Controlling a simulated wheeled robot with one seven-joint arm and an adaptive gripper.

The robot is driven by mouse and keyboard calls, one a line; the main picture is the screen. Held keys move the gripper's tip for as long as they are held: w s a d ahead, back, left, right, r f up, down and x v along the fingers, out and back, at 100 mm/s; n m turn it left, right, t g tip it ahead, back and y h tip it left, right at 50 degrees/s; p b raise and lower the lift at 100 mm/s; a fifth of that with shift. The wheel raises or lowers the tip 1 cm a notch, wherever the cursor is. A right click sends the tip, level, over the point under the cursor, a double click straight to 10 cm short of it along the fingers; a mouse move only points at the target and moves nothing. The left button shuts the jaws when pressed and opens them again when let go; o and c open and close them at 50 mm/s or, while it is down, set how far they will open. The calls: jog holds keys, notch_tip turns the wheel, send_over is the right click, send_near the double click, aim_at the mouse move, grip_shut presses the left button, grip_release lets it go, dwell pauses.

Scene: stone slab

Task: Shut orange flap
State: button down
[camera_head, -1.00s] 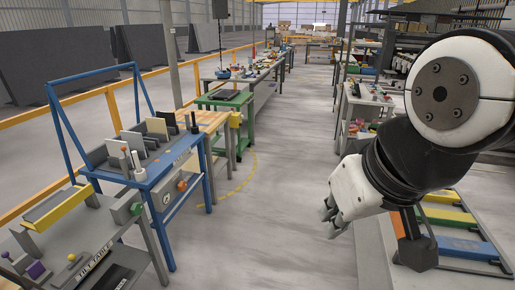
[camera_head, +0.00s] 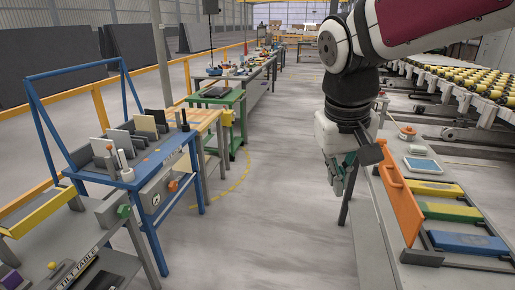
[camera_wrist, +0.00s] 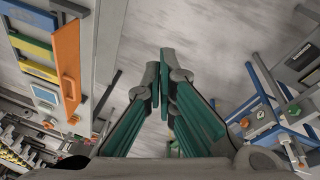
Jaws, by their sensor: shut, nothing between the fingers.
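The orange flap (camera_head: 402,205) stands raised at the left edge of the grey bench on the right, with a handle on its face. It also shows in the wrist view (camera_wrist: 66,50), at the upper left. My gripper (camera_head: 339,183) is left of the flap in the head view, pointing down, apart from it and over the floor side of the bench. In the wrist view its green-padded fingers (camera_wrist: 166,80) are together with nothing between them.
Yellow (camera_head: 435,189), green (camera_head: 450,212) and blue (camera_head: 468,243) bars lie in a dark frame beside the flap. A tablet-like panel (camera_head: 423,165) lies behind. A blue-framed table (camera_head: 128,180) stands left; the aisle floor (camera_head: 270,220) between is clear.

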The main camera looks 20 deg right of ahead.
jog(key=w+d+f+m+g+h+b, duration=0.4)
jog(key=w+d+f+g+h+b, duration=1)
jog(key=w+d+f, duration=1.35)
jog(key=s+d+r, duration=0.1)
jog(key=s+d, duration=0.1)
jog(key=d, duration=0.3)
jog(key=s+d+r+t+h+p, duration=0.1)
jog(key=s+d+r, duration=0.1)
jog(key=d, duration=0.3)
jog(key=shift+s, duration=0.5)
jog(key=shift+f, duration=0.1)
jog(key=shift+d+t, duration=0.15)
jog(key=shift+t, duration=0.15)
